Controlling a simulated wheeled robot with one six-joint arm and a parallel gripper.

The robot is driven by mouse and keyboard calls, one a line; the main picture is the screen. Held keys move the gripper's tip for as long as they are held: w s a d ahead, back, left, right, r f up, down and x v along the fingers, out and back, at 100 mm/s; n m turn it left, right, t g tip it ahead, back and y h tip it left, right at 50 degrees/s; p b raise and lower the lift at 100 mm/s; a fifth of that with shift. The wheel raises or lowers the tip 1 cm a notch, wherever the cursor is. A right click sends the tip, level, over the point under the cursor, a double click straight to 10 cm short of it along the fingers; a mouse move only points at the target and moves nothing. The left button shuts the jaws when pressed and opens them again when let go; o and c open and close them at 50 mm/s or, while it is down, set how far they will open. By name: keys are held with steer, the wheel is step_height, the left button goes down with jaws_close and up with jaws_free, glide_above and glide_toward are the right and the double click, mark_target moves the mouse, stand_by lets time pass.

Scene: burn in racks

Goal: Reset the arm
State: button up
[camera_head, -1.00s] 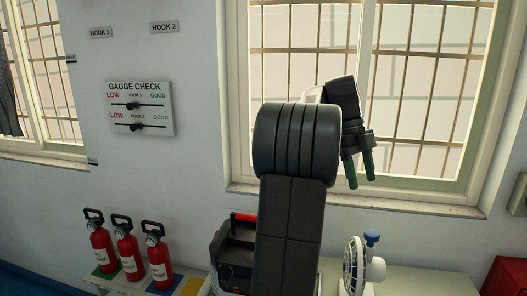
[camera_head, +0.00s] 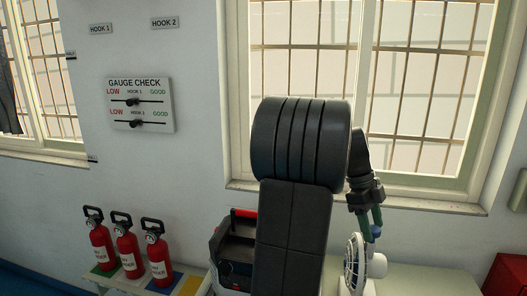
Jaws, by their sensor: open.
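Several things stand along the wall: red extinguishers (camera_head: 127,247) at the left, a dark toolbox (camera_head: 233,250) beside my arm, and a red box (camera_head: 504,276) at far right. A gauge check panel (camera_head: 141,105) hangs on the wall.

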steer(key=n+t, duration=0.1)
steer(key=n, duration=0.2)
steer(key=shift+s+n+h+b, duration=0.1)
steer(key=shift+n+h+b, duration=0.2)
steer(key=shift+n+h, duration=0.1)
steer(key=n+t, duration=0.1)
steer(key=n, duration=0.2)
steer(key=shift+s, duration=0.1)
steer(key=n+t+p, duration=0.1)
steer(key=n, duration=0.1)
steer(key=n+t, duration=0.1)
steer(key=n, duration=0.2)
steer(key=shift+s+r+n+p, duration=0.15)
steer(key=shift+n+p, duration=0.15)
steer(key=shift+p, duration=0.05)
steer(key=shift+n+t+p, duration=0.35)
steer(key=shift+n+t, duration=0.25)
steer(key=shift+n, duration=0.4)
steer(key=shift+a, duration=0.1)
